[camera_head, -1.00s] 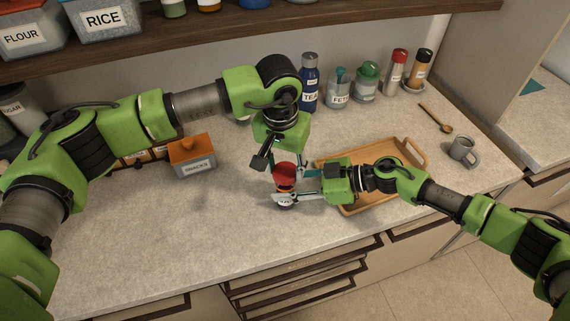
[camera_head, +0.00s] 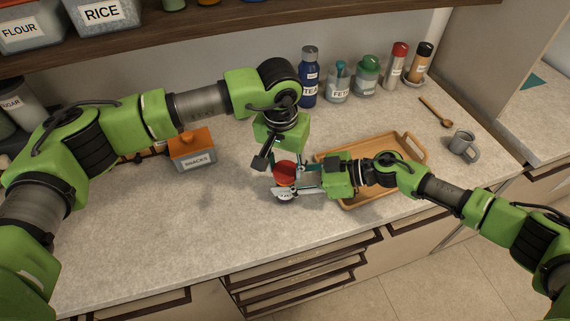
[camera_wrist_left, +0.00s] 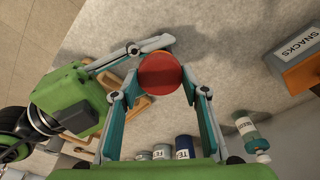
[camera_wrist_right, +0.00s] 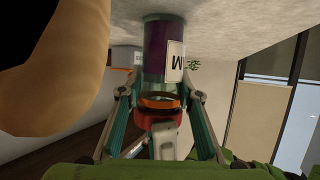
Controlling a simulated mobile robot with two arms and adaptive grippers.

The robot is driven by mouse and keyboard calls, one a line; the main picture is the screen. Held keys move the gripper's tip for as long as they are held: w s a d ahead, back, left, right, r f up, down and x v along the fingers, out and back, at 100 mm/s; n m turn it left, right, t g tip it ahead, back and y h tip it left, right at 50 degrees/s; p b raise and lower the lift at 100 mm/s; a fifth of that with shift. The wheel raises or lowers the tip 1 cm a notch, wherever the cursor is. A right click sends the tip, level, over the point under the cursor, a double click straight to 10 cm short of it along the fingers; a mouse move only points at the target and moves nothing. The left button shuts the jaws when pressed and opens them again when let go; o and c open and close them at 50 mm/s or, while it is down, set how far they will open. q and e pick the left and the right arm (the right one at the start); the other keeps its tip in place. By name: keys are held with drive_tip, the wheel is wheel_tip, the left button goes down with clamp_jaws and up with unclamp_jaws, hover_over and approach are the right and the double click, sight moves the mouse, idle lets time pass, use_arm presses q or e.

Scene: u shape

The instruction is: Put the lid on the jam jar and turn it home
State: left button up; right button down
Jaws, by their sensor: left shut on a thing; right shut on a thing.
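The red lid (camera_head: 285,172) sits at the tips of my left gripper (camera_wrist_left: 160,85), which is shut on it from above; the left wrist view shows its round top (camera_wrist_left: 160,72). The purple jam jar (camera_wrist_right: 156,48), with a white label ending in "M", stands on the counter below the lid. My right gripper (camera_head: 297,185) comes in low from the right and is shut on the jar. In the right wrist view the lid (camera_wrist_right: 150,118) is at the jar's mouth, with an orange ring (camera_wrist_right: 158,102) between them. I cannot tell whether the lid is seated.
A wooden tray (camera_head: 352,205) lies just right of the jar, behind my right wrist. An orange-topped SNACKS box (camera_head: 193,150) stands to the left. Several containers, including a blue TEA bottle (camera_head: 308,85), line the back wall. A grey mug (camera_head: 462,146) and wooden spoon (camera_head: 436,112) lie right.

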use_arm(q)
drive_tip(key=shift+f, duration=0.55)
drive_tip(key=shift+s+f, duration=0.15)
drive_tip(key=shift+f, duration=0.25)
drive_tip(key=shift+c, duration=0.7)
drive_tip(key=shift+d+r+y, duration=0.15)
drive_tip(key=shift+r+y, duration=0.15)
drive_tip(key=shift+r, duration=0.25)
drive_tip(key=shift+w+r, duration=0.15)
drive_tip(key=shift+w, duration=0.05)
drive_tip(key=shift+s+f, duration=0.1)
drive_tip(key=shift+f, duration=0.55)
idle(0.5)
drive_tip(key=shift+f, duration=0.1)
drive_tip(key=shift+c, duration=0.5)
